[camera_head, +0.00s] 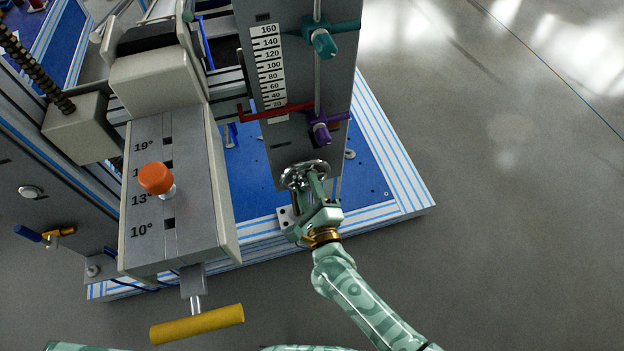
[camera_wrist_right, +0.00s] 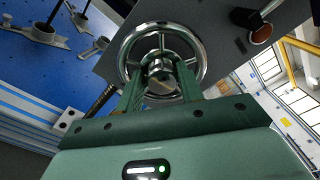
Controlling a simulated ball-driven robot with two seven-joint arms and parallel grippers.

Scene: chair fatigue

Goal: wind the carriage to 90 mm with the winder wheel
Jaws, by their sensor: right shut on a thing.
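The chrome winder wheel (camera_head: 292,178) is at the foot of the grey upright panel. My right gripper (camera_head: 317,186) is at the wheel, reaching in from below. In the right wrist view its two fingers (camera_wrist_right: 160,85) are shut on the hub at the wheel's (camera_wrist_right: 199,53) centre, inside the round rim. Above the wheel, a purple clamp (camera_head: 321,133) sits low on the vertical rod. Which part is the carriage is not clear. My left gripper is out of view.
A teal clamp (camera_head: 324,42) is higher on the rod. To the left stand an angle-marked block with an orange knob (camera_head: 155,178) and a yellow bar handle (camera_head: 197,324). The blue base plate (camera_head: 250,180) lies below; bare floor (camera_head: 500,200) is at right.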

